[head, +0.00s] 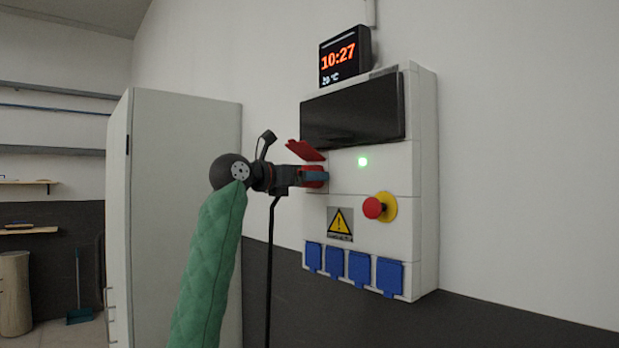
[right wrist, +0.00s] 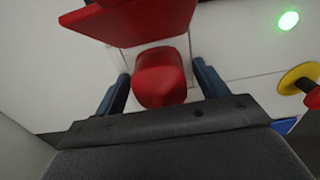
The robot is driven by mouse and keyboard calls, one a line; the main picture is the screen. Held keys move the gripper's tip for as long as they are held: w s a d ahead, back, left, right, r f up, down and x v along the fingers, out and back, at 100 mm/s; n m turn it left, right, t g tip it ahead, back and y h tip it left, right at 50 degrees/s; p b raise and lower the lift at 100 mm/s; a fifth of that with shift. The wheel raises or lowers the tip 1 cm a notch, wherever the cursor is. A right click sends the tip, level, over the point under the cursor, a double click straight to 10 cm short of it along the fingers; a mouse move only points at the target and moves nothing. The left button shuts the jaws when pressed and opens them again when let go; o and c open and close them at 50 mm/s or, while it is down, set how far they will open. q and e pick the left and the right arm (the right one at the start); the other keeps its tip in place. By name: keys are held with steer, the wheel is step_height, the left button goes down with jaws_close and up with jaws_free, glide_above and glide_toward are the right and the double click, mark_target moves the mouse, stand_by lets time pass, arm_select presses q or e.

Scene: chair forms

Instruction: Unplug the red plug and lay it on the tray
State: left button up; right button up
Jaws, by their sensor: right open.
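The red plug (head: 311,183) sits at the left side of the wall panel, below a raised red flap (head: 305,150), and is partly hidden by my right gripper (head: 318,176). In the right wrist view the red plug (right wrist: 162,82) shows between the two blue fingers of my right gripper (right wrist: 160,78). The fingers are open, one on each side, with a gap visible to both. The red flap (right wrist: 130,18) hangs just above the plug in that view. My left gripper and the tray are in neither view.
The white panel (head: 375,226) carries a lit green lamp (head: 362,162), a red stop button (head: 373,208) and several blue socket covers (head: 361,269). A dark cable (head: 271,270) hangs below my right gripper. A grey cabinet (head: 180,200) stands at left.

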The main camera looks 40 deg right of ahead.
steer(key=shift+b, duration=0.3)
steer(key=c, duration=1.3)
steer(key=shift+a+f, duration=0.15)
steer(key=shift+a, duration=0.05)
steer(key=shift+a, duration=0.15)
steer(key=shift+a+b, duration=0.35)
steer(key=shift+a, duration=0.7)
steer(key=shift+s+a, duration=0.1)
